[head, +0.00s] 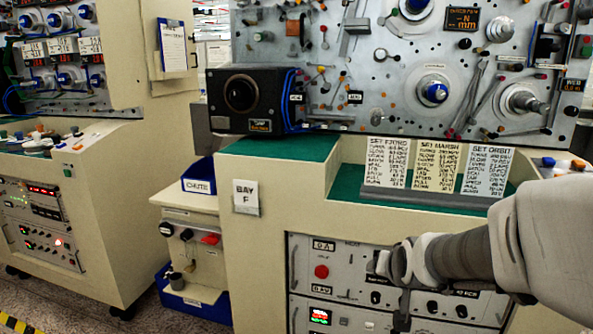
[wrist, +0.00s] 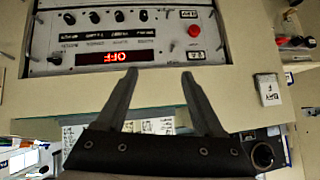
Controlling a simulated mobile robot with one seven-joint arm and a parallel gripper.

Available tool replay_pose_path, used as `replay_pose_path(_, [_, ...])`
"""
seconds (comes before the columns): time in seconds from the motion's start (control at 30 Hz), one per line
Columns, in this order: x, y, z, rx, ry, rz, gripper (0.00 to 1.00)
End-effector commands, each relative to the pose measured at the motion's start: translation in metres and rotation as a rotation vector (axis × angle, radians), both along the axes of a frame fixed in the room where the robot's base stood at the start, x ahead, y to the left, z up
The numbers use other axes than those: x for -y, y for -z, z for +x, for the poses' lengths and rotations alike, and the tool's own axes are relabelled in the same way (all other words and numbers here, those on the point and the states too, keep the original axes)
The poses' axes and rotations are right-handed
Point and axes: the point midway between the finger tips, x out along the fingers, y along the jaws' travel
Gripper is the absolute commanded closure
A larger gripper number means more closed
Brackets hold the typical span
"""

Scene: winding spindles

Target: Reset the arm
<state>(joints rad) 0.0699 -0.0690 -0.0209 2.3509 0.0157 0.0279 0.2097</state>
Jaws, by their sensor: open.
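My gripper (wrist: 159,82) shows in the wrist view with its two dark fingers spread apart and nothing between them. That view is upside down, and the fingers point toward the beige front of the machine and its instrument panel (wrist: 110,35). In the head view my arm reaches in from the right edge, and my gripper (head: 402,312) hangs in front of the same panel (head: 345,260). The fingers are small and dark there, and I cannot tell whether they touch the panel. I see no held object.
Above the panel is a green ledge (head: 275,149) with a rack of printed cards (head: 435,165). A black box with a round lens (head: 245,97) stands at its left. Left are a blue chute bin (head: 198,178) and another console (head: 60,205). Floor shows at lower left.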

Motion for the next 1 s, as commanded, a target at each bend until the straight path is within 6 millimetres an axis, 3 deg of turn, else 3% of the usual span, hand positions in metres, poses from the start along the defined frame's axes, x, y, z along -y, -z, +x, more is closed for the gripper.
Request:
replay_pose_path(0.1, [-0.012,-0.021,-0.037,-0.054,-0.050,-0.023,0.31])
replay_pose_path(0.3, [-0.027,-0.040,-0.107,-0.162,-0.133,-0.063,0.31])
replay_pose_path(0.7, [-0.042,-0.049,-0.231,-0.342,-0.273,-0.129,0.31])
replay_pose_path(0.73, [-0.041,-0.064,-0.230,-0.346,-0.273,-0.129,0.31])
replay_pose_path(1.0, [-0.041,-0.126,-0.228,-0.346,-0.269,-0.126,0.31])
